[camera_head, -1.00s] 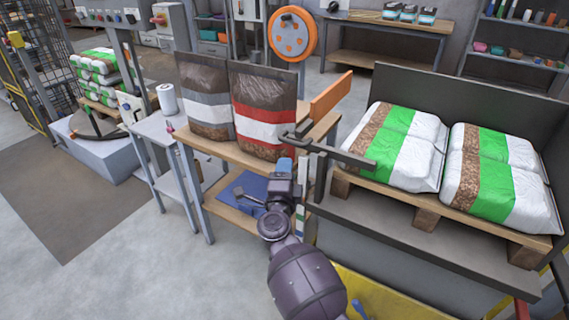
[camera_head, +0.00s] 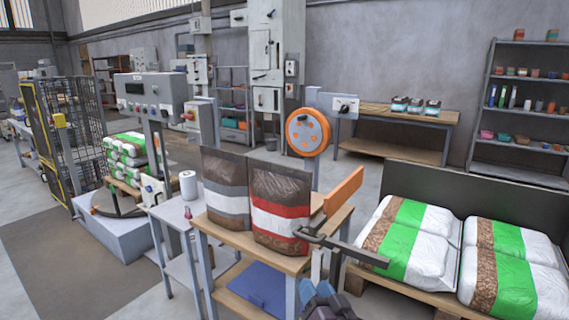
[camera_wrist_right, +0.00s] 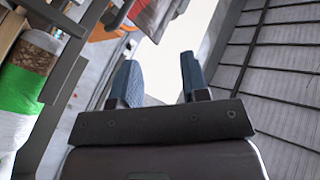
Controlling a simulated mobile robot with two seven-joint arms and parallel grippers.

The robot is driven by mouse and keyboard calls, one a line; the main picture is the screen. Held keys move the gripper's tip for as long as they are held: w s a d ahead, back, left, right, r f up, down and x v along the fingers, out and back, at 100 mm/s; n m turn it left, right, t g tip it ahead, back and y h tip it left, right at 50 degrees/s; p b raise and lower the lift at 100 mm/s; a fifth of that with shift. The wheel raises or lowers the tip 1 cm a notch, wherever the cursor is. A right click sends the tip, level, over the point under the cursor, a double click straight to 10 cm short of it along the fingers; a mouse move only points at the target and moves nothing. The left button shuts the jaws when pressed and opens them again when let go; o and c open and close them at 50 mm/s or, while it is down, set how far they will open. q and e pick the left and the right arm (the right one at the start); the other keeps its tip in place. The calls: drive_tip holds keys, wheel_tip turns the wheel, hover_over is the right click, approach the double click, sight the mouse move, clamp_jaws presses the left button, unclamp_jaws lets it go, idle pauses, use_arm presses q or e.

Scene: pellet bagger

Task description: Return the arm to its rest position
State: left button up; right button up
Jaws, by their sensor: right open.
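My right gripper (camera_head: 318,290) shows at the bottom edge of the head view, with its blue fingers in front of the wooden bench. In the right wrist view its two blue fingers (camera_wrist_right: 158,85) stand apart with nothing between them. The rest of the right arm is cut off below the head view. My left gripper is in neither view.
Two brown pellet bags (camera_head: 279,215) stand on the bench (camera_head: 243,238) with a blue tray (camera_head: 262,287) on its lower shelf. A dark metal bar (camera_head: 350,250) sticks out beside them. White-green bags (camera_head: 402,235) lie on a pallet at right. Open floor (camera_head: 95,210) lies at left.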

use_arm(q)
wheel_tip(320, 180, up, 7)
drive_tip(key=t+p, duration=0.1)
drive_tip(key=p, duration=0.5)
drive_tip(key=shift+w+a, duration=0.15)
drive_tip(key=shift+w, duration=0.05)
use_arm(e)
drive_tip(key=s+d+f+n+g+h, duration=0.1)
drive_tip(key=s+d+f, duration=0.3)
drive_tip(key=s, duration=0.8)
drive_tip(key=s+d+f+n+g+h, duration=0.1)
drive_tip(key=s+d+f+g+h, duration=0.2)
drive_tip(key=s+d, duration=0.6)
drive_tip(key=s+d+f+g+h, duration=0.2)
drive_tip(key=s+d+f, duration=0.5)
drive_tip(key=s, duration=0.8)
drive_tip(key=shift+d+n+g, duration=0.25)
drive_tip(key=shift+n+g, duration=0.15)
drive_tip(key=shift+g, duration=0.3)
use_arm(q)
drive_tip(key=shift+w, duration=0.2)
